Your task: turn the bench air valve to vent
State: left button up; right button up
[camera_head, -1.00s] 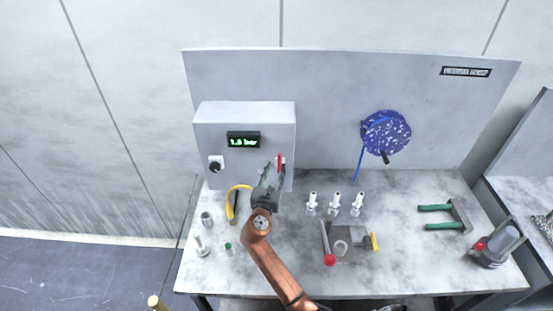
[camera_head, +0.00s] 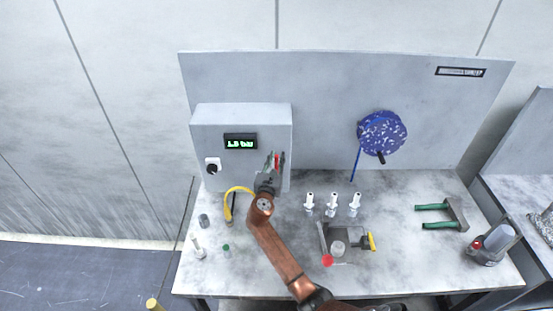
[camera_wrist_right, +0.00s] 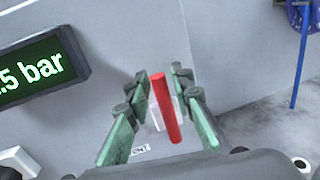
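The air valve's red lever (camera_head: 277,160) is on the right part of the grey box's front. It also shows in the right wrist view (camera_wrist_right: 166,108), long and slightly tilted, in front of a pale mount. A partly hidden label below it ends in "NT". My right gripper (camera_head: 274,161) is at the lever. In the wrist view my right gripper (camera_wrist_right: 160,100) is open, with one green-padded finger on each side of the lever and gaps between. The box's display (camera_head: 240,142) reads about .5 bar in its visible part (camera_wrist_right: 32,68). My left gripper is not in view.
The grey box (camera_head: 225,120) carries a black knob (camera_head: 212,168) at left. A yellow curved hose (camera_head: 233,191) lies near my right arm. White-topped fittings (camera_head: 332,203), a clamp fixture (camera_head: 348,245) and green-handled pliers (camera_head: 440,216) are on the bench. A blue speckled disc (camera_head: 382,133) hangs behind.

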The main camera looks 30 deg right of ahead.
grip_shut()
dwell(0.3)
